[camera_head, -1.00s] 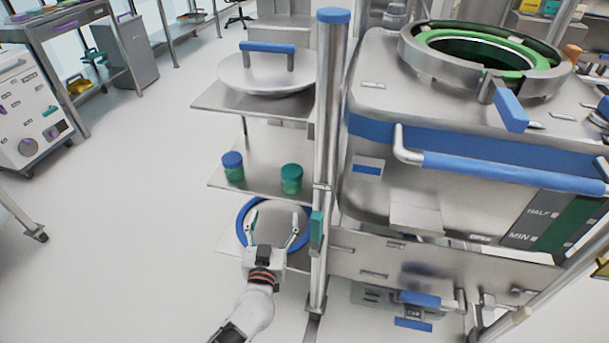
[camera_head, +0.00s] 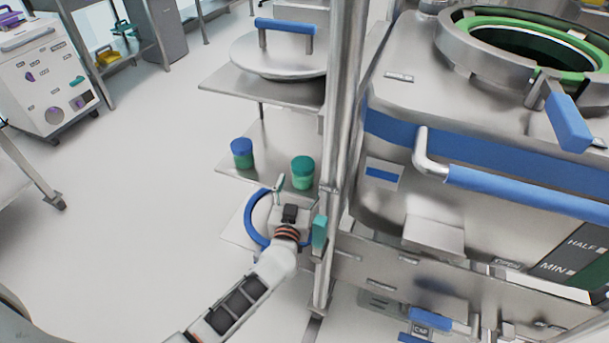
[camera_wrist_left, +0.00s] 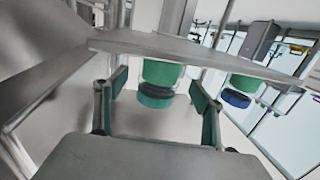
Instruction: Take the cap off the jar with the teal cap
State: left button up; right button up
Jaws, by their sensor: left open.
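The jar with the teal cap (camera_head: 303,172) has a green body and stands on the middle shelf beside the steel post. It also shows upside down in the left wrist view (camera_wrist_left: 162,75), with its teal cap (camera_wrist_left: 155,97) at the bottom. My left gripper (camera_head: 302,186) is open, on the near side of this jar. In the left wrist view its two green-padded fingers (camera_wrist_left: 160,92) appear on either side of the jar, apart from it. My right gripper is not in view.
A jar with a blue cap (camera_head: 242,153) stands to the left on the same shelf (camera_head: 272,148). A round lid with a blue handle (camera_head: 278,55) lies on the shelf above. The post (camera_head: 340,120) and large steel machine (camera_head: 410,105) bound the right. Open floor lies left.

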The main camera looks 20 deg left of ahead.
pick_arm(q)
jog(key=shift+w+a+f, duration=0.15)
jog(key=shift+w+f, duration=0.35)
jog(key=shift+w, duration=0.5)
jog(key=shift+w+a+r+b, duration=0.1)
jog(key=shift+w+r+b, duration=0.15)
jog(key=shift+r+b, duration=0.1)
jog(key=c, duration=1.9)
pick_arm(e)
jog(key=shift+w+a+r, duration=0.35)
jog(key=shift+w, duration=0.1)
pick_arm(q)
jog(key=shift+r, duration=0.1)
